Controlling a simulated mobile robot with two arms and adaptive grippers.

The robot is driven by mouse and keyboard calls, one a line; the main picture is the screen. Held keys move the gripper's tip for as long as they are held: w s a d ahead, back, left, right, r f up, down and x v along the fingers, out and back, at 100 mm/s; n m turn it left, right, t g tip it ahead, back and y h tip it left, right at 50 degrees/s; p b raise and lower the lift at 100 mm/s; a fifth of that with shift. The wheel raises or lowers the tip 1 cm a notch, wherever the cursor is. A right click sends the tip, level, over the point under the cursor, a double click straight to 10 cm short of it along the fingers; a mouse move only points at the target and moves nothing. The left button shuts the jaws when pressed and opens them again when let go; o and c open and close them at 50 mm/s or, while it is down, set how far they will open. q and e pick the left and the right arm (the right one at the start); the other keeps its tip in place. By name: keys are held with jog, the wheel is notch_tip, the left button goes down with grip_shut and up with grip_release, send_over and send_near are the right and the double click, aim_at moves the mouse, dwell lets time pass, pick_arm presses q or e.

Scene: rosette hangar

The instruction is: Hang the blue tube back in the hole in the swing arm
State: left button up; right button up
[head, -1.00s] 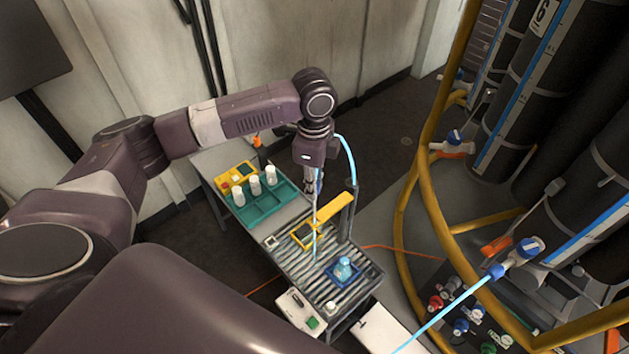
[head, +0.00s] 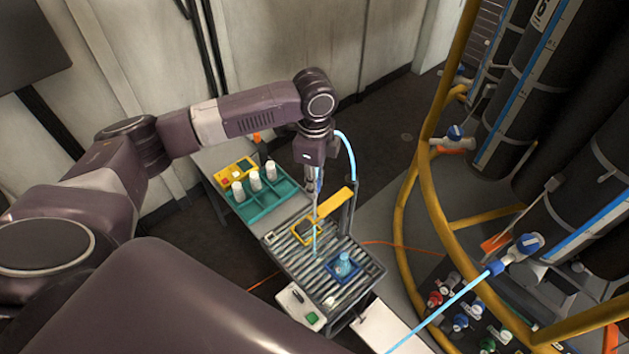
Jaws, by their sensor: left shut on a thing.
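My left gripper (head: 312,186) points down above the roller bench, shut on the light-blue tube (head: 315,236). The tube's straight end hangs below the fingers over the rollers. Its other part loops from behind the wrist down toward a dark post (head: 347,218). The yellow swing arm (head: 334,203) sticks out from this post, right beside and just below the gripper. The hole in it is too small to make out; the tube passes close to the arm's left end, and I cannot tell whether they touch. My right gripper is not in view.
A blue bottle (head: 343,263) stands in a blue tray on the rollers (head: 290,250). A teal rack (head: 262,208) with white bottles sits behind, at left. A yellow-railed frame (head: 402,215) with dark cylinders and another light-blue hose (head: 440,318) fills the right.

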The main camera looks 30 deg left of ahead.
pick_arm(q)
jog(key=shift+f, duration=0.85)
jog(key=b, duration=0.1)
send_over(314, 215)
jog(key=shift+w+f, duration=0.15)
jog(key=shift+f, duration=2.15)
jog(key=shift+f+b, duration=1.05)
jog(key=shift+f, duration=1.55)
jog(key=o, duration=1.1)
jog(key=shift+c, duration=0.2)
